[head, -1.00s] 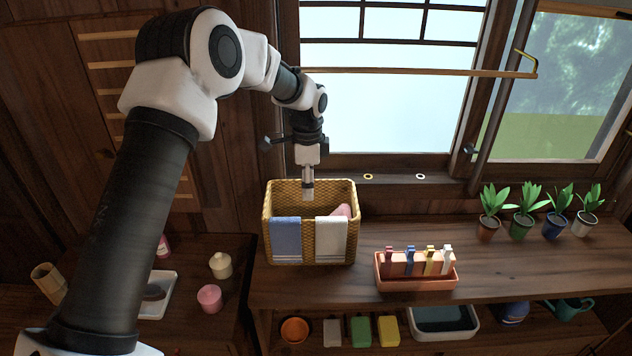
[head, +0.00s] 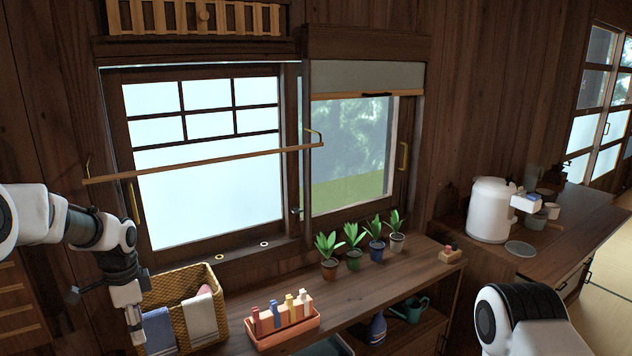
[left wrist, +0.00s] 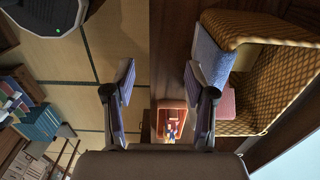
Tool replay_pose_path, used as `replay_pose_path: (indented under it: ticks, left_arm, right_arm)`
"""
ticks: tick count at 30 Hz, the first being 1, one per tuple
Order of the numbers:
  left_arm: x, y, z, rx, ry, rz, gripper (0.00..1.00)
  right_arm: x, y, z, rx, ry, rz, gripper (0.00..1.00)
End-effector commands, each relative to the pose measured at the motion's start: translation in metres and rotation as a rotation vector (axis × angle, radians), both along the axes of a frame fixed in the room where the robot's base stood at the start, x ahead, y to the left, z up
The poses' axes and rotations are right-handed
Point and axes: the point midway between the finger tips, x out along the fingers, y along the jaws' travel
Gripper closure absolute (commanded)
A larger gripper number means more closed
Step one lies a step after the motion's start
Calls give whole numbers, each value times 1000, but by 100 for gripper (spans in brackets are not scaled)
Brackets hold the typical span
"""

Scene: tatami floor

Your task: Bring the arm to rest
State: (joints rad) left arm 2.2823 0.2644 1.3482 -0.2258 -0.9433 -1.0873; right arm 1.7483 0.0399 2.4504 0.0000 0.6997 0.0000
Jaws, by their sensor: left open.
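My left arm comes in from the left in the head view. Its gripper (head: 135,325) points down and appears in front of the left edge of the wicker basket (head: 158,290). In the left wrist view the two fingers of the gripper (left wrist: 158,85) stand wide apart with nothing between them. The basket (left wrist: 280,30) lies to the right of the fingers there, with a blue towel (left wrist: 212,55) over its rim. Part of my right arm shows at the lower right of the head view; its gripper is out of the picture.
An orange tray (head: 262,344) with several clothespins stands right of the basket. Several potted plants (head: 354,260) line the shelf by the window. A wooden rod (head: 215,160) crosses in front of the window. A white water boiler (head: 490,212) stands at right.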

Motion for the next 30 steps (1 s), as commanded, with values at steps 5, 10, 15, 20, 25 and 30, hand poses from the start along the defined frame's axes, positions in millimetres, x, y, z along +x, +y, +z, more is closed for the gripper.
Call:
replay_pose_path:
  ticks: [5, 10, 15, 20, 25, 30]
  left_arm:
    - [-16, -9, -43, 11, 89, -19, 45]
    - [-50, -22, -87, 9, 207, -43, 45]
    - [-101, -42, -143, -1, 326, -62, 45]
    - [-182, -71, -213, -7, 433, -16, 45]
    - [-319, -109, -278, 23, 476, 226, 45]
    - [-400, -125, -279, 71, 291, 662, 45]
  right_arm:
    - [1, 0, 1, 0, -3, 0, 45]
    - [1, 0, 0, 0, -3, 0, 45]
    - [1, 0, 0, 0, -2, 0, 45]
    - [1, 0, 0, 0, -2, 0, 45]
    - [1, 0, 0, 0, -2, 0, 45]
    - [1, 0, 1, 0, -2, 0, 45]
